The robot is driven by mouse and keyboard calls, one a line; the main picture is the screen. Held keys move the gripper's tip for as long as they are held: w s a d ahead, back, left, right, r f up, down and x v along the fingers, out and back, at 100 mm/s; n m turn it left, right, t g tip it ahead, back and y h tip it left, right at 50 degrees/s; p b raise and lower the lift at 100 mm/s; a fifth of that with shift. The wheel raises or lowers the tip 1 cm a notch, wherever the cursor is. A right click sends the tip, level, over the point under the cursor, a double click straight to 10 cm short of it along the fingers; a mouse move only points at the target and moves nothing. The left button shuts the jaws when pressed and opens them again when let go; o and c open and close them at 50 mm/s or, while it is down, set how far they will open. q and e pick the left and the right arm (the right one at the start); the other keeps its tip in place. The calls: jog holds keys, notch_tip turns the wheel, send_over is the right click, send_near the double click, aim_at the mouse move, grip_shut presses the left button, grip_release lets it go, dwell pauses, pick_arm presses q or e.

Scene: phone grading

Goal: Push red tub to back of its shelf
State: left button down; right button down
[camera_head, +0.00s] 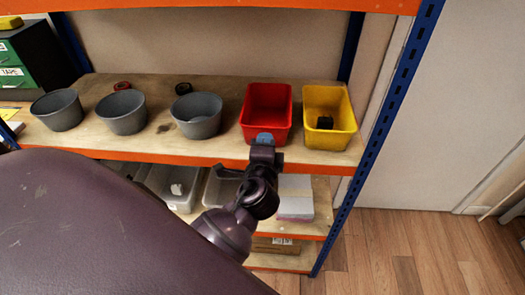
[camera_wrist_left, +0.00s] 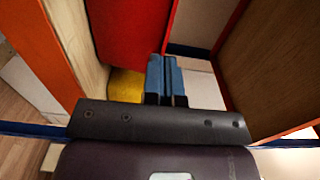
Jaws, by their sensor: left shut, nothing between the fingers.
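The red tub (camera_head: 268,100) stands upright and looks empty on the wooden shelf, between a grey bowl and the yellow tub (camera_head: 341,130). My left gripper (camera_head: 264,138) is shut and empty, its blue fingertips in front of the red tub's lower front wall. In the left wrist view the shut blue fingers (camera_wrist_left: 166,78) lie close to the red tub's wall (camera_wrist_left: 130,30); I cannot tell whether they touch. The yellow tub (camera_wrist_left: 125,86) shows behind the fingers there. My right gripper is not in view.
Several grey bowls (camera_head: 196,118) stand left of the red tub. The yellow tub, holding a dark item, is close on its right. An orange beam (camera_head: 150,156) edges the shelf. A blue upright (camera_head: 383,110) stands at the right.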

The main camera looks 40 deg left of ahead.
aim_at(271, 86)
pick_arm(q)
jog(key=shift+x, duration=1.15)
jog(key=shift+w, duration=0.1)
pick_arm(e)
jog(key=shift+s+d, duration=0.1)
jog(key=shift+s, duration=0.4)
